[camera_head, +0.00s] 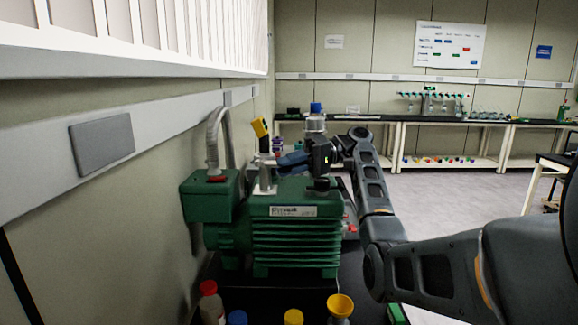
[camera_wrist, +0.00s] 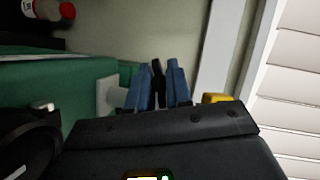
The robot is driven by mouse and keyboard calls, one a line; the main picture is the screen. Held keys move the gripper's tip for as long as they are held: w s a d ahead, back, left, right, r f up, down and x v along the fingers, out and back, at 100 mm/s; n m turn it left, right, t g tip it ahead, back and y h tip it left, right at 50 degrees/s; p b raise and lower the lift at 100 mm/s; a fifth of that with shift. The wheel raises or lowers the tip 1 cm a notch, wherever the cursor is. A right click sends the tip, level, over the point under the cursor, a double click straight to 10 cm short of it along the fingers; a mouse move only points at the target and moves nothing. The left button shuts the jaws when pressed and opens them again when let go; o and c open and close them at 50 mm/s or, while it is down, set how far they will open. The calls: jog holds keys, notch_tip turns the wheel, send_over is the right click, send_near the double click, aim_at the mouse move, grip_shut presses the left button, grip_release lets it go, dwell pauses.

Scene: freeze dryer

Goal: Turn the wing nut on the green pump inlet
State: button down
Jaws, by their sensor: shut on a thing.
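The green pump (camera_head: 295,235) stands on a dark bench by the left wall. Its metal inlet fitting (camera_head: 265,178) rises from the top, and a pale part of it shows in the wrist view (camera_wrist: 109,95). My gripper (camera_head: 281,162) reaches in from the right above the pump, with its blue fingers at the fitting. In the wrist view the two blue fingers (camera_wrist: 159,80) close around a narrow dark piece, which looks like the wing nut (camera_wrist: 158,80). The nut is mostly hidden by the fingers, and its angle cannot be told.
A grey hose (camera_head: 213,140) rises behind the pump at the wall. A yellow part (camera_head: 259,127) stands behind the fitting. Bottles with red, blue and yellow caps (camera_head: 293,317) and a yellow funnel (camera_head: 340,305) stand in front of the pump. Open floor lies to the right.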

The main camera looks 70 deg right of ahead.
jog(key=shift+f+m+y, duration=0.1)
jog(key=shift+m+y, duration=0.2)
jog(key=shift+m, duration=0.2)
jog(key=c, duration=1.1)
grip_release()
jog(key=shift+o, duration=0.2)
jog(key=shift+d, duration=0.1)
jog(key=b+v, duration=0.2)
jog(key=v, duration=0.4)
jog(key=shift+s+d+f, duration=0.1)
jog(key=shift+s+d, duration=0.05)
jog(key=shift+s, duration=0.05)
jog(key=shift+s+d+r+b, duration=0.2)
jog(key=shift+s+d+b, duration=0.15)
jog(key=shift+s+d, duration=0.05)
jog(key=shift+c, duration=0.3)
